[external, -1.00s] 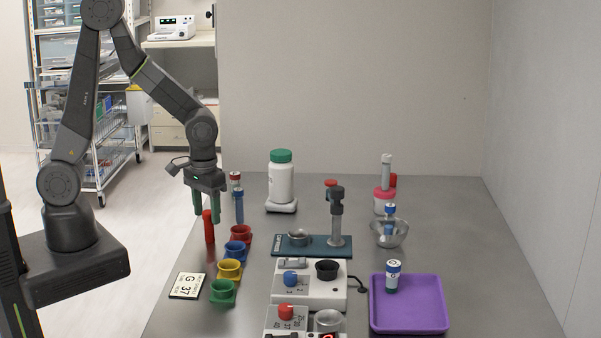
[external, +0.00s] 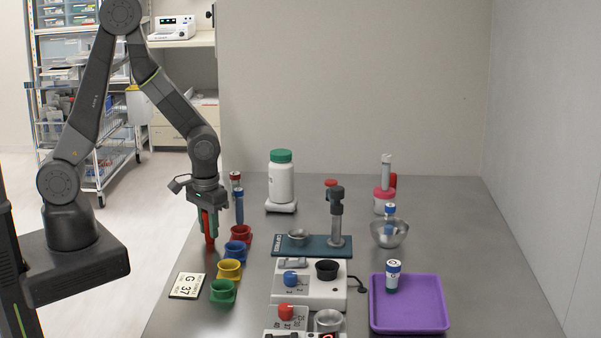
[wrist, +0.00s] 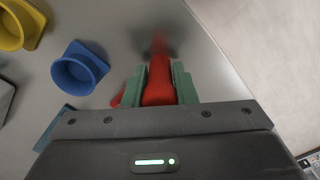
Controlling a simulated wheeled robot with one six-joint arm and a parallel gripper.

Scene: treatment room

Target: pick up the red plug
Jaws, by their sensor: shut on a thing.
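The red plug (external: 210,238) is a slim red peg standing upright at the left edge of the grey table. My gripper (external: 208,222) is down around its upper part, with one green-padded finger on either side. In the wrist view the red plug (wrist: 159,82) lies between the two green fingers of my gripper (wrist: 159,84), which are shut on it. The plug's lower end shows below the fingers, at the tabletop; I cannot tell whether it touches. A red cup (external: 241,234) stands just right of it, mostly hidden by my gripper in the wrist view.
Blue (external: 235,251), yellow (external: 229,270) and green (external: 222,291) cups run toward the front. A blue-capped tube (external: 239,207) stands close behind the gripper. A white bottle (external: 281,180) is farther back. The table's left edge is close by.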

